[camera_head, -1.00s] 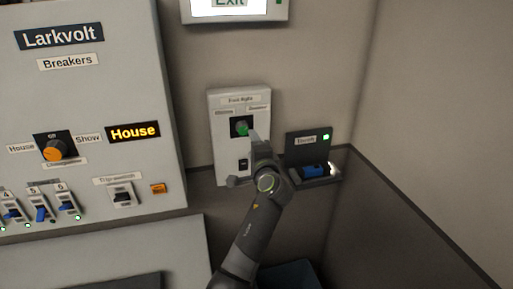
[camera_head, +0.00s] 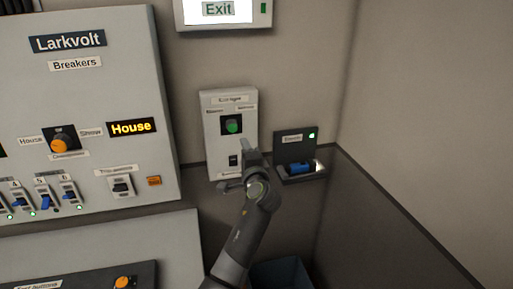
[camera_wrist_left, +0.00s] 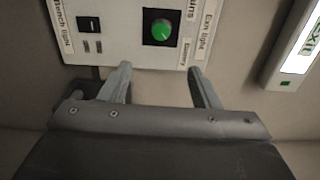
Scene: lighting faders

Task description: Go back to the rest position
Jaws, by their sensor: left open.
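My left gripper (camera_head: 236,166) is open and empty in front of the lower part of the small exit-light panel (camera_head: 211,141). In the left wrist view its two fingers (camera_wrist_left: 160,69) stand apart, with the panel's green knob (camera_wrist_left: 160,28) beyond the gap. No finger touches the knob. In the head view the green knob (camera_head: 232,125) shows clear above the gripper. A black switch (camera_head: 233,160) sits below the knob, close to a fingertip in the picture. My right gripper is not in view.
The large Larkvolt breaker panel (camera_head: 100,95) is at left, with an orange knob (camera_head: 59,145) and blue switches. A lit Exit sign (camera_head: 218,9) is above. A dark open box (camera_head: 295,151) with a blue part is right of my gripper. Bare wall lies further right.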

